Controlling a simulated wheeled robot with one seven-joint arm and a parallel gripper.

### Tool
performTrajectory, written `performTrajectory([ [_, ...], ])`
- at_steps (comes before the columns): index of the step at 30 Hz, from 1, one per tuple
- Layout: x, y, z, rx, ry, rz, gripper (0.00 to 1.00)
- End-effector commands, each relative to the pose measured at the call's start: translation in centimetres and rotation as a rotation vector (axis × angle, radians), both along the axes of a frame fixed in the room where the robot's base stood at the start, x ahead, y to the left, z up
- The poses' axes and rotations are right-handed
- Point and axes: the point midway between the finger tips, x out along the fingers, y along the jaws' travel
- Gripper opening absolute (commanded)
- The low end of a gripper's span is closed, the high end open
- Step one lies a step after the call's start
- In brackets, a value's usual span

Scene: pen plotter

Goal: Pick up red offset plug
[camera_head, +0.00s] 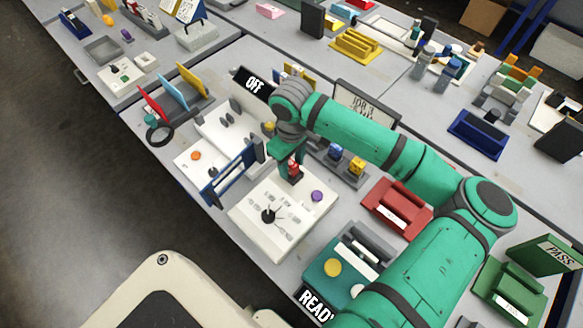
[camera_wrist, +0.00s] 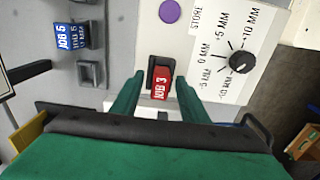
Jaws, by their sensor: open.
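The red offset plug (camera_wrist: 162,86) has white lettering that seems to read JOB 3. It sits at a dark socket (camera_wrist: 152,66) at the edge of the white panel (camera_head: 253,222). In the head view the red plug (camera_head: 293,172) shows just below my gripper (camera_head: 289,158). In the wrist view my gripper (camera_wrist: 159,80) is open, with one green finger on each side of the plug. Small gaps seem to show beside the plug. The plug's lower end and the finger depth are hard to judge.
The panel carries a black dial (camera_wrist: 242,62) with MM markings and a purple button (camera_wrist: 170,12). A blue JOB plug (camera_wrist: 72,36) stands to the left in the wrist view. A blue frame (camera_head: 232,172) stands close left of my gripper, and a red block (camera_head: 397,205) lies to the right.

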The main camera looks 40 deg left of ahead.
Motion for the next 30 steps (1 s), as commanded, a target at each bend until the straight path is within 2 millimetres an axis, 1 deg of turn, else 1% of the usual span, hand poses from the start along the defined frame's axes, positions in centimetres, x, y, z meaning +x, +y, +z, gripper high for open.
performTrajectory([
  [2, 0.0, 0.0, 0.0, 0.000, 0.000, 0.000, 0.41],
  [5, 0.0, 0.0, 0.0, 0.000, 0.000, 0.000, 0.19],
  [6, 0.0, 0.0, 0.0, 0.000, 0.000, 0.000, 0.10],
  [7, 0.0, 0.0, 0.0, 0.000, 0.000, 0.000, 0.02],
  [8, 0.0, 0.0, 0.0, 0.000, 0.000, 0.000, 0.00],
  [16, 0.0, 0.0, 0.1, 0.000, 0.000, -0.001, 0.00],
  [20, 0.0, -0.1, 0.4, 0.000, 0.000, -0.002, 0.00],
  [23, 0.1, 0.0, 1.1, 0.001, 0.001, -0.003, 0.00],
  [26, 0.1, 0.0, 2.3, 0.001, -0.001, -0.003, 0.00],
  [28, 0.0, 0.0, 3.4, 0.002, 0.000, -0.001, 0.00],
  [30, -1.0, -0.2, 4.4, 0.002, 0.000, 0.002, 0.00],
])
